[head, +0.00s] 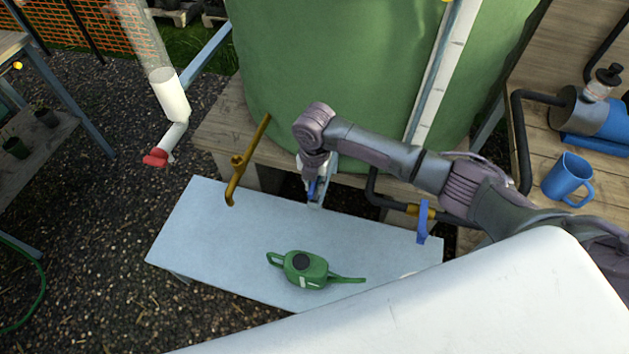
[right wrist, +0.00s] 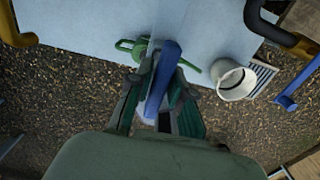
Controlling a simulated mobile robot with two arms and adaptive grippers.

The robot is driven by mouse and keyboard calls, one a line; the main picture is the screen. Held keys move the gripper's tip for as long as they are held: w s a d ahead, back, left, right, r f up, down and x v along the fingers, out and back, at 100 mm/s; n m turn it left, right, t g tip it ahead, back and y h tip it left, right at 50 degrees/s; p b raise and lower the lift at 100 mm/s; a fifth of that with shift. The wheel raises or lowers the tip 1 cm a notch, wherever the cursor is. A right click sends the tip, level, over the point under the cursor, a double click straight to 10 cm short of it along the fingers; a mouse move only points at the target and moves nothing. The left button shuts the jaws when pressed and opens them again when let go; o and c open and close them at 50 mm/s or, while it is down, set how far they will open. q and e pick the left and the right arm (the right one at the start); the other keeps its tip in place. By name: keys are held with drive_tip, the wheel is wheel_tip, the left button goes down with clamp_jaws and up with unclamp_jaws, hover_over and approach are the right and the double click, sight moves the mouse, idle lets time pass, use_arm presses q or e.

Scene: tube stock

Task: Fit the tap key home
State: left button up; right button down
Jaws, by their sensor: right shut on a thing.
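My right gripper (head: 314,178) is shut on a blue tap key (right wrist: 163,82), held between the two fingers in the right wrist view. In the head view only a small blue part of the key shows below the wrist. The gripper is over the back edge of the pale blue bench (head: 215,235), in front of the green tank (head: 335,75). A brass tap (head: 238,165) without a blue handle stands to its left, apart from the key. A second brass tap (head: 424,211) with a blue handle (head: 422,225) is to the right. My left gripper is not in view.
A green watering can (head: 305,268) lies on the bench. A pale bucket (right wrist: 237,83) stands near a striped item (right wrist: 262,77). A white downpipe with a red end (head: 155,158) is at left. A blue mug (head: 568,180) is at right. The bench's left part is clear.

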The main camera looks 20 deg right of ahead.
drive_tip(key=shift+p, duration=0.5)
idle(1.2)
drive_tip(key=shift+f+b, duration=0.7)
drive_tip(key=shift+f, duration=0.45)
idle(1.1)
drive_tip(key=shift+f, duration=0.7)
idle(0.3)
idle(0.6)
idle(0.4)
drive_tip(key=c, duration=1)
unclamp_jaws()
drive_tip(key=shift+r, duration=0.1)
